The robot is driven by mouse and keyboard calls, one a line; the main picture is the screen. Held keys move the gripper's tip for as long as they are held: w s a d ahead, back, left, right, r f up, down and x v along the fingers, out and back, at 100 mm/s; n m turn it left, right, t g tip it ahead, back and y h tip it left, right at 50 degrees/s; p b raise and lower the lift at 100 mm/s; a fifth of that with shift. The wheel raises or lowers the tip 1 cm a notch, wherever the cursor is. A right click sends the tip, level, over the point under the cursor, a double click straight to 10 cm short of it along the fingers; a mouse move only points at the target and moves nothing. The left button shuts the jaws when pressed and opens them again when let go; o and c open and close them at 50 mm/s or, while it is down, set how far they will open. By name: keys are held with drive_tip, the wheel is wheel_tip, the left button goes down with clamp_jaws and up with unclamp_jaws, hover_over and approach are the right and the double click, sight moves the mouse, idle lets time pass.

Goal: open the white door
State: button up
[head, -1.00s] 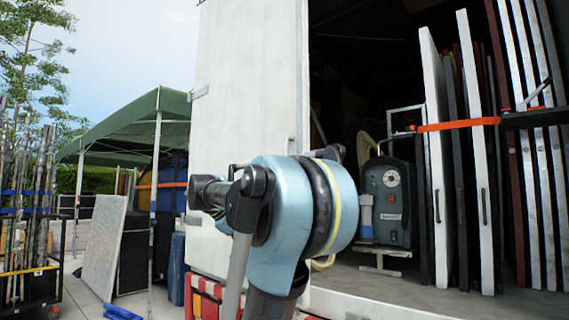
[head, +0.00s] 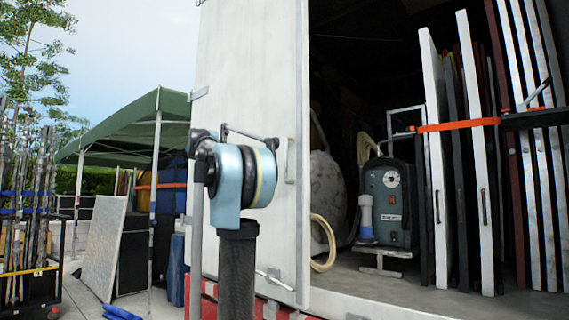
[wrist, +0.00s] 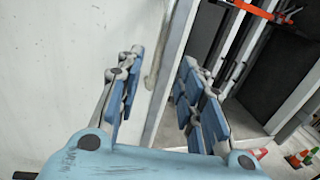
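The white door (head: 245,60) stands upright on the left side of the truck's opening. A slim vertical handle (head: 291,160) is near its right edge, and a lever (head: 275,280) is low on it. In the wrist view the door (wrist: 60,70) fills the left side, with the handle (wrist: 152,70) between my fingers. My gripper (wrist: 160,70) is open and empty. Its left fingers are over the door face and its right fingers are past the door edge, before the opening. Contact cannot be told. In the head view my arm hides part of the door.
Inside the dark truck are a grey machine (head: 388,200), a hose (head: 326,250) and upright panels held by an orange strap (head: 458,124). A green canopy (head: 130,120), a leaning board (head: 102,245) and a pole rack (head: 30,220) are at left. Traffic cones (wrist: 297,158) show at lower right.

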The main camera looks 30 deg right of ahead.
drive_tip(key=d, duration=0.5)
drive_tip(key=w+d, duration=0.1)
drive_tip(key=d, duration=0.4)
drive_tip(key=w+d, duration=0.1)
drive_tip(key=d, duration=0.4)
drive_tip(key=shift+w+d, duration=0.1)
drive_tip(key=shift+d, duration=0.1)
clamp_jaws()
